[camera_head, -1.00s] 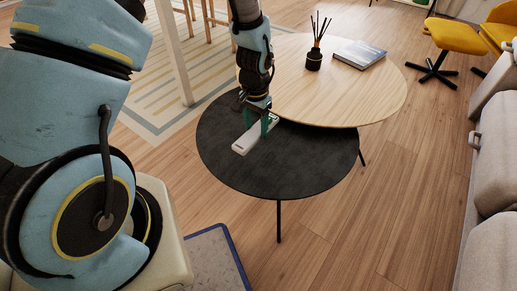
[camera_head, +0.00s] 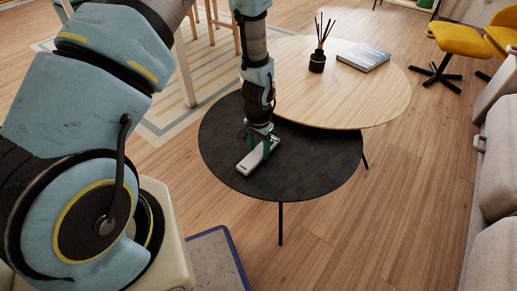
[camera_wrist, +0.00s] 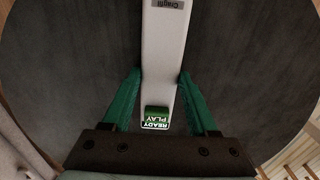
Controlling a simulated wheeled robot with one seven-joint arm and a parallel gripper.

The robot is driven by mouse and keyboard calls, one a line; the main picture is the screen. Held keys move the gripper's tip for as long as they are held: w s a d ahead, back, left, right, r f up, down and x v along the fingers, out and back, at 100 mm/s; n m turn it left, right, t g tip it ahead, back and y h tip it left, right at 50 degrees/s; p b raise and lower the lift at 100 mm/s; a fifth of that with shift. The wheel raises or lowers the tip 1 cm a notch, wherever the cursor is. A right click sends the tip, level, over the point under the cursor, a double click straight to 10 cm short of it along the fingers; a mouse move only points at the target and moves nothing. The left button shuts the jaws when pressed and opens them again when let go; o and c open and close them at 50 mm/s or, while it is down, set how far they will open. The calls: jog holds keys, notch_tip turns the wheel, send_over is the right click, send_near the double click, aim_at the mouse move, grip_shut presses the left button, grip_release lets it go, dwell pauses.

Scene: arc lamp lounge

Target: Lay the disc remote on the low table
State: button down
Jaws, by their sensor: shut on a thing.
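The remote is a long white bar with a dark label and a green "READY PLAY" marking. It shows in the head view (camera_head: 250,164) and in the wrist view (camera_wrist: 163,60). My gripper (camera_head: 260,146) points down over the dark round low table (camera_head: 315,170) and is shut on the remote. In the wrist view, my gripper's green fingers (camera_wrist: 158,92) lie on either side of the remote. The remote is low over the dark tabletop; I cannot tell whether it touches it.
A larger round wooden table (camera_head: 350,100) overlaps the dark one at the back. It holds a dark reed diffuser (camera_head: 317,62) and a book (camera_head: 363,57). A pale sofa (camera_head: 497,170) and yellow chair (camera_head: 458,39) stand at right. The dark top's right side is bare.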

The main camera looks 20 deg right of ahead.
aim_at(258, 152)
jog(key=shift+c, duration=0.9)
grip_release()
jog(key=shift+f, duration=0.15)
notch_tip(258, 152, up, 12)
jog(key=p, duration=0.1)
jog(key=shift+r+p, duration=0.2)
jog(key=shift+p, duration=0.1)
jog(key=w+a+r+n, duration=0.3)
jog(key=a+r, duration=0.3)
jog(key=a, duration=0.2)
jog(key=w+a+r+n, duration=0.25)
jog(key=a+r, duration=0.25)
jog(key=a, duration=0.3)
jog(key=s+a+r+n, duration=0.2)
jog(key=a+r, duration=0.1)
jog(key=a, duration=0.4)
jog(key=s+a+r+n+t, duration=0.1)
jog(key=s+a+r+n, duration=0.1)
jog(key=a, duration=0.4)
notch_tip(258, 152, up, 2)
jog(key=shift+s+a+r+n+t, duration=0.2)
jog(key=shift+s+a+n+t, duration=0.15)
jog(key=shift+n, duration=0.4)
